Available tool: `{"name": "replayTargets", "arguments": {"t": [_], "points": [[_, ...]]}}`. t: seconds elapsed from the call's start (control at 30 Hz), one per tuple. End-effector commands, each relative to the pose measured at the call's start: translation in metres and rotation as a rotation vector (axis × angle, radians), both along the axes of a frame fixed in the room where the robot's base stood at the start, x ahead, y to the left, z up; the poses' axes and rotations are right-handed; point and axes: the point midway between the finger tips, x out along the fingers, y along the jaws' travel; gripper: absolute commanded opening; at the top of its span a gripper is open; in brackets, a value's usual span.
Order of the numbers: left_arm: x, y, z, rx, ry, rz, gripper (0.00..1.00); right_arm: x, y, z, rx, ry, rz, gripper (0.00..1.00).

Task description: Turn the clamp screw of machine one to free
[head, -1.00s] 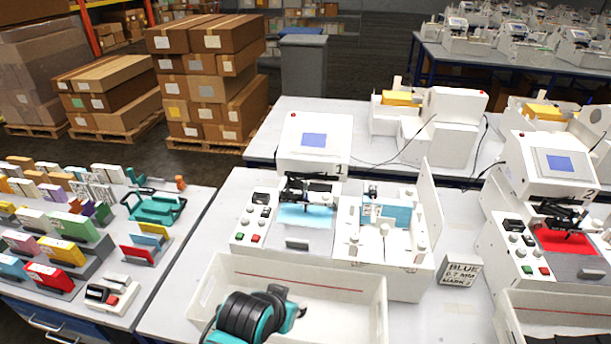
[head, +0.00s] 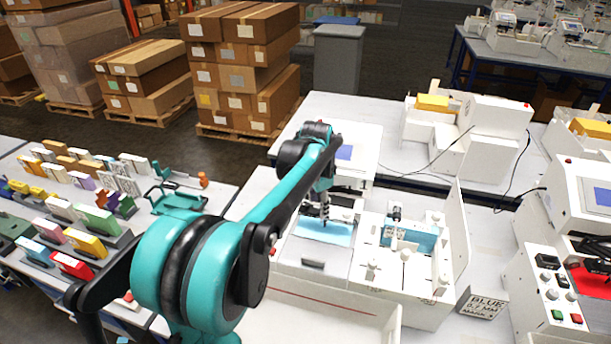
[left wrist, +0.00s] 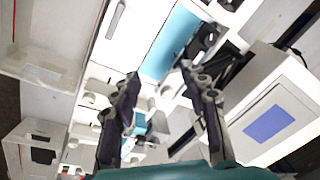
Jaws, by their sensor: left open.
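Machine one is the white pen plotter (head: 300,262) with a light blue bed (head: 338,235) in the middle of the head view. My left arm reaches across it, and my left gripper (head: 324,208) points down over the pen carriage area. The arm hides the control panel, part of the screen (head: 345,153) and most of the black carriage. In the left wrist view my left gripper (left wrist: 160,82) is open and empty between its fingers. The blue bed (left wrist: 172,38) and black carriage (left wrist: 207,38) lie beyond the fingertips. I cannot make out the clamp screw. My right gripper is not in view.
A white bin (head: 300,310) stands in front of machine one. A sign block reading BLUE (head: 484,307) lies to the right, before a second plotter (head: 540,290) with a red bed. A left table holds several coloured blocks (head: 85,243).

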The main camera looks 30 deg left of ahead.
Motion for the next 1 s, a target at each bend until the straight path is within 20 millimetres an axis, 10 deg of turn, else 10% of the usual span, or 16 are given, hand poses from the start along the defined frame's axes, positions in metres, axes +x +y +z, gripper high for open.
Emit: {"name": "replayTargets", "arguments": {"t": [0.4,1.0], "points": [[0.067,0.080,-0.009,-0.016,0.182,-0.244,0.44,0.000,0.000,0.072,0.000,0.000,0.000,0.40],[0.070,0.083,-0.087,-0.019,0.190,-0.259,0.44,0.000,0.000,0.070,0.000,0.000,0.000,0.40]]}}
